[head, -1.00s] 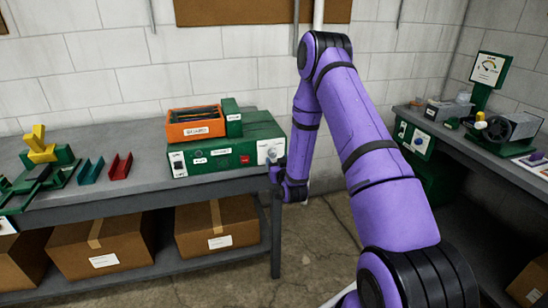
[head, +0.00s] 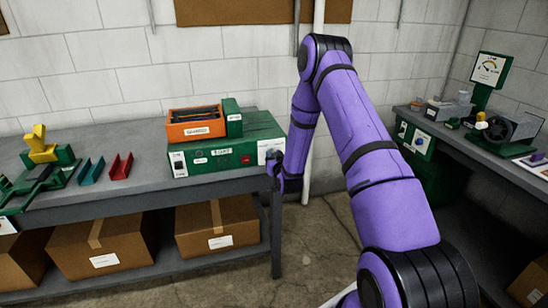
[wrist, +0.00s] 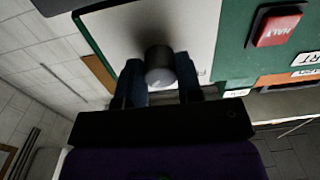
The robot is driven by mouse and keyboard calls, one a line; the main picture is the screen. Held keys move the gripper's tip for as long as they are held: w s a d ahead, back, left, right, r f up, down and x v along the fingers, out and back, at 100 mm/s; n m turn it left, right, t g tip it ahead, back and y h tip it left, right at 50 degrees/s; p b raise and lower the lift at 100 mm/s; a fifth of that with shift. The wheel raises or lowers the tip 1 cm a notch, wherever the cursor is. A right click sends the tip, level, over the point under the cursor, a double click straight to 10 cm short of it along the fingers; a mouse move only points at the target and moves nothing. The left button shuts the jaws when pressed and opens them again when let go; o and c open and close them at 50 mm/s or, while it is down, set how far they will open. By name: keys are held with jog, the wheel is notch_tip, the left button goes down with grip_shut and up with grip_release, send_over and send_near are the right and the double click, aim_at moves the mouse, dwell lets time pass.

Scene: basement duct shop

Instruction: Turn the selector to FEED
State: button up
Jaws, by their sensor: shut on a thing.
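The selector is a grey round knob (wrist: 160,68) on a pale plate (wrist: 110,30) on the front of a green machine box (head: 225,148). In the wrist view my gripper (wrist: 160,78) has one finger on each side of the knob and is shut on it. A small light mark shows on the knob's face. In the head view my gripper (head: 272,160) is at the right end of the box front and covers most of the knob. The FEED lettering cannot be read in either view.
A red button (wrist: 277,28) sits on the green front to the right of the knob in the wrist view. An orange bin (head: 196,124) stands on the box. Red and blue channel pieces and a yellow-topped fixture (head: 40,148) are on the bench to the left.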

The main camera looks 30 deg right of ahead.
jog(key=n, duration=0.4)
jog(key=shift+a+n, duration=0.1)
jog(key=shift+n, duration=6.7)
jog(key=o, duration=0.9)
jog(key=shift+o, duration=0.2)
